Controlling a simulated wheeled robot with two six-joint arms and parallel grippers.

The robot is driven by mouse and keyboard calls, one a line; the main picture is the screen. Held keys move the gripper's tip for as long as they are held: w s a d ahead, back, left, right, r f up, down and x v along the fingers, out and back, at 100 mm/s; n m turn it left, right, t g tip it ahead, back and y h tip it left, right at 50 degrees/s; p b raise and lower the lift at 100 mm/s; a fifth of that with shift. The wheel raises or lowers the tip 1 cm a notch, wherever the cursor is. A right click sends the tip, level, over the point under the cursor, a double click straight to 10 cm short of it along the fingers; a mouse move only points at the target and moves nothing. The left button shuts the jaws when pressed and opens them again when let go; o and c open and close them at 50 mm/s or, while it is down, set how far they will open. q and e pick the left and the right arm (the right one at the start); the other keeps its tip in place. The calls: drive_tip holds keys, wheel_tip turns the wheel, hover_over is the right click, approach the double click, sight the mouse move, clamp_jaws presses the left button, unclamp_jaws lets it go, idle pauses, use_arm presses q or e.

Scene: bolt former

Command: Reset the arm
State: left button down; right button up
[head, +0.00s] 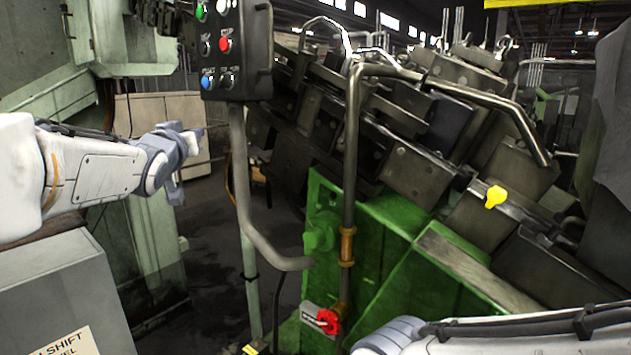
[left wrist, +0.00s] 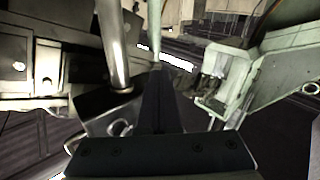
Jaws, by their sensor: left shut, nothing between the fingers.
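My left arm reaches in from the left in the head view, and its gripper (head: 186,148) hangs in free air, left of the control box post. The left gripper also shows in the left wrist view (left wrist: 157,72), its fingers together with nothing between them. My right arm enters at the bottom right of the head view; its gripper cannot be made out there. The control box (head: 228,50) with green, red and blue buttons hangs above and to the right of the left gripper, apart from it.
A bent grey post (head: 246,180) stands right of my left gripper. The green machine base (head: 390,262) carries a red rotary switch (head: 327,321) and a yellow knob (head: 495,196) shows higher up. A grey cabinet (head: 62,285) stands below my left arm. Dark floor lies between.

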use_arm(q)
drive_tip(key=s+d+f+g, duration=0.1)
drive_tip(key=s+f+g, duration=0.25)
drive_tip(key=f, duration=0.65)
drive_tip(key=s+d+f+g, duration=0.1)
drive_tip(key=s+f+g, duration=0.25)
drive_tip(key=f, duration=0.65)
drive_tip(key=s+d+f+g, duration=0.25)
drive_tip(key=s+f, duration=0.25)
drive_tip(key=f, duration=0.5)
drive_tip(key=s+d+f+m+g+h, duration=0.1)
drive_tip(key=s+d+f+m+g, duration=0.15)
drive_tip(key=s+f+g, duration=0.7)
drive_tip(key=s+d+m+b, duration=0.2)
drive_tip(key=s+d, duration=0.4)
drive_tip(key=s, duration=0.3)
drive_tip(key=s+d+m+h+b, duration=0.1)
drive_tip(key=s+d+m+b, duration=0.2)
drive_tip(key=s+d, duration=0.4)
drive_tip(key=s+m, duration=0.1)
drive_tip(key=s, duration=0.1)
drive_tip(key=shift+s+f+m+t, duration=0.15)
drive_tip(key=shift+s+m+t, duration=0.2)
drive_tip(key=shift+s+t, duration=0.05)
